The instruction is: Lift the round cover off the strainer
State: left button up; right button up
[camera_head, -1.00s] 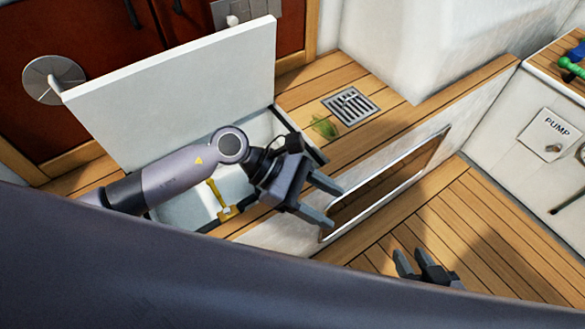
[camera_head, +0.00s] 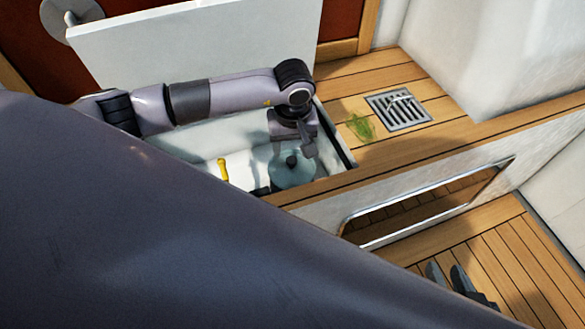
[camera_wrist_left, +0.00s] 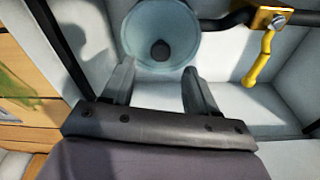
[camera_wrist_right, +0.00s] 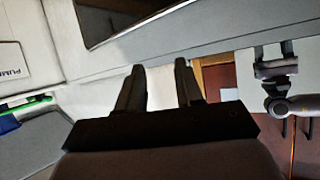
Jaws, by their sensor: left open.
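The strainer with its round, bluish clear cover (camera_head: 293,172) sits inside the open locker. A dark knob (camera_head: 291,160) stands at the cover's middle. The left wrist view shows the cover (camera_wrist_left: 180,38) and its knob (camera_wrist_left: 160,49) from above. My left gripper (camera_head: 300,150) reaches down into the locker over the cover. Its fingers (camera_wrist_left: 158,75) are open and apart, with the knob beyond and between the tips, not gripped. My right gripper (camera_head: 448,272) is low over the cockpit floor; its two fingers (camera_wrist_right: 160,70) are apart and empty.
A yellow valve handle (camera_head: 223,170) on a dark pipe stands beside the strainer. The raised white lid (camera_head: 200,45) is behind my left arm. A metal grate (camera_head: 398,108) and green weed (camera_head: 360,127) lie on the wooden bench. The locker's walls bound the space closely.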

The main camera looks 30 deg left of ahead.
aim_at(292, 159)
pick_arm(q)
notch_tip(292, 159, down, 5)
jog(key=shift+r+b, duration=0.2)
jog(key=shift+b, duration=0.4)
jog(key=shift+r, duration=0.1)
grip_shut()
